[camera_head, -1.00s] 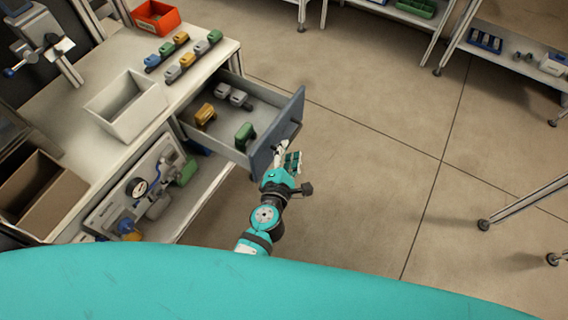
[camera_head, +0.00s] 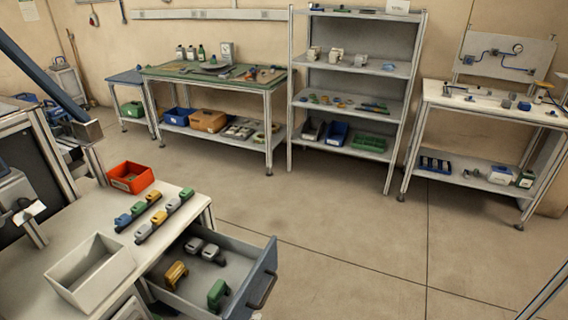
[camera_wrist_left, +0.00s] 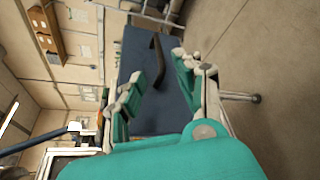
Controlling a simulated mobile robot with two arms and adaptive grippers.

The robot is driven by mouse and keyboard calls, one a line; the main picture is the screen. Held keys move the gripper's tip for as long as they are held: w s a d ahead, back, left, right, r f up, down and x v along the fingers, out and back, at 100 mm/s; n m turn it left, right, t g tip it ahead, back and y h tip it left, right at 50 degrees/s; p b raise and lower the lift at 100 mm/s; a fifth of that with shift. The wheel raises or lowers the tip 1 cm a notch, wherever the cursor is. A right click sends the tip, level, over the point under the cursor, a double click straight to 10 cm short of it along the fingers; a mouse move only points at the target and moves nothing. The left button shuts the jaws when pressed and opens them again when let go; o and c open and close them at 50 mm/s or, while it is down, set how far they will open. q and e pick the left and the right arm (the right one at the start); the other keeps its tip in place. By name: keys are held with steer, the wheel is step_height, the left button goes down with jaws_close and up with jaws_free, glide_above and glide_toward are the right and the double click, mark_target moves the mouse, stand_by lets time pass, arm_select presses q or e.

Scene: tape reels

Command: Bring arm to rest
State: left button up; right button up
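My left gripper (camera_wrist_left: 160,78) shows in the left wrist view with its two teal fingers spread apart, nothing held between them. Just beyond the fingers is the blue-grey drawer front (camera_wrist_left: 138,50) with its dark bar handle (camera_wrist_left: 160,58); the handle reaches toward the gap between the fingers, and I cannot tell whether they touch it. In the head view the drawer (camera_head: 225,274) is pulled open, with grey, yellow and green parts inside. The left gripper is essentially below the head picture's bottom edge. My right gripper is in neither view.
The workbench (camera_head: 62,231) carries an empty white bin (camera_head: 88,277), a red bin (camera_head: 131,177) and two rows of coloured parts. A green-topped table (camera_head: 213,75), a shelf rack (camera_head: 352,66) and another bench (camera_head: 490,104) stand behind. The floor (camera_head: 350,230) between is clear.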

arm_select(q)
steer(key=s+a+f+m+g+h, duration=0.15)
steer(key=s+f+m, duration=0.3)
steer(key=f, duration=0.45)
steer(key=s+f+m+g, duration=0.35)
steer(key=f+m, duration=0.25)
steer(key=f, duration=0.3)
steer(key=s+f+m+g+h, duration=0.1)
steer(key=s+f+m+g, duration=0.1)
steer(key=s+f+m, duration=0.55)
steer(key=s+a+f+m+g+y, duration=0.1)
steer(key=s+a+f+m+g, duration=0.2)
steer(key=s+a+f, duration=0.4)
steer(key=s+a+f+m+g+y, duration=0.2)
steer(key=s+a+f+m+g, duration=0.2)
steer(key=s, duration=0.9)
steer(key=a+f+m, duration=0.1)
steer(key=a+f, duration=0.2)
steer(key=f, duration=0.1)
steer(key=shift+a+f+m, duration=0.25)
steer(key=shift+a+m, duration=0.05)
